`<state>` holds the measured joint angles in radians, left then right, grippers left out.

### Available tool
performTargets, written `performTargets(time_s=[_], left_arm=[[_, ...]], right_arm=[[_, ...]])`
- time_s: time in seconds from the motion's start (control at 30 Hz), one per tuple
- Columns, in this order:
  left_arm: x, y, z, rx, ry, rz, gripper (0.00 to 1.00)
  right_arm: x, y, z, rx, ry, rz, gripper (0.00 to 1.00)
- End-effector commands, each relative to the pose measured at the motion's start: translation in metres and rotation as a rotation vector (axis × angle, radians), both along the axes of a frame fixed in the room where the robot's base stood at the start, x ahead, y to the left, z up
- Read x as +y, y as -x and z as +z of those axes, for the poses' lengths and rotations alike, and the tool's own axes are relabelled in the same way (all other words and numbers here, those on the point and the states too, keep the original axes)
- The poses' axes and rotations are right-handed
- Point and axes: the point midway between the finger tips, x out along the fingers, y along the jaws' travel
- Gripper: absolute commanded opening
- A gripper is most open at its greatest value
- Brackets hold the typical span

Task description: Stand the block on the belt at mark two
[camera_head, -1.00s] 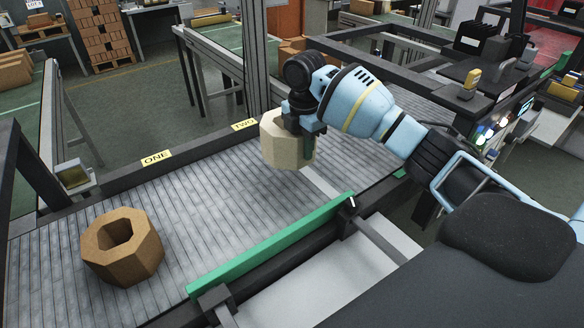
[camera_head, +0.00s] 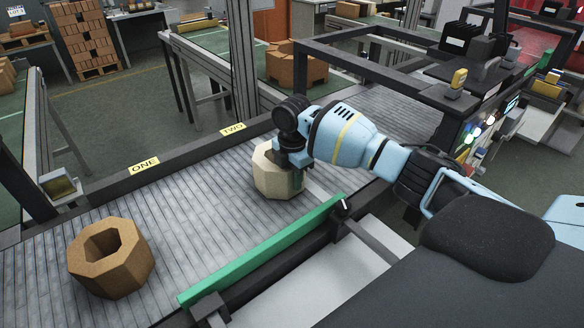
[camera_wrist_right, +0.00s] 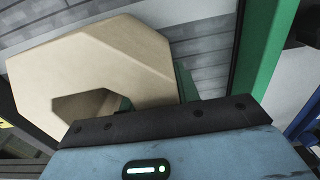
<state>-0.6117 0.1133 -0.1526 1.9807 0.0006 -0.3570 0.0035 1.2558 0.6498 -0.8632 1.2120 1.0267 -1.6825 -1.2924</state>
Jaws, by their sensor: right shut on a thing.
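A pale cream octagonal block (camera_head: 266,177) is held by my right gripper (camera_head: 291,172), which is shut on its wall from the right side. The block is at or just above the grey slatted belt (camera_head: 195,200), in front of the yellow TWO label (camera_head: 233,129) and a little right of it. I cannot tell if it touches the belt. In the right wrist view the block (camera_wrist_right: 130,55) shows its hollow opening and fills the upper left. My left gripper is not in view.
A brown octagonal block (camera_head: 125,268) with a hole sits on the belt at left, near the ONE label (camera_head: 143,166). A green rail (camera_head: 262,252) runs along the belt's near side. A dark frame (camera_head: 360,62) stands behind my right arm.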

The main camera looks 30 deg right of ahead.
Motion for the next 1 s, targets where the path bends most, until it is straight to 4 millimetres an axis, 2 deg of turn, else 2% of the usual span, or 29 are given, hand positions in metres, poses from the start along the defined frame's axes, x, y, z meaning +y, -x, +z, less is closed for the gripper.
performTargets(time_s=[0.5,0.53,0.67,1.0], left_arm=[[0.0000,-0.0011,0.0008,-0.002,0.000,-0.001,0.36],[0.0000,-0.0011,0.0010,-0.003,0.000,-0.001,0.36],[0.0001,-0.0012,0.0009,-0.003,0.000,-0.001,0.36],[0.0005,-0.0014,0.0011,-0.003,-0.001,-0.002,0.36]], right_arm=[[0.0001,-0.0020,-0.0027,-0.009,-0.002,-0.001,0.00],[-0.0002,-0.0001,-0.0055,-0.002,0.000,-0.001,0.36],[-0.0002,-0.0001,-0.0055,-0.002,0.000,-0.001,0.53],[-0.0004,-0.0002,-0.0033,-0.002,0.001,-0.001,0.54]])
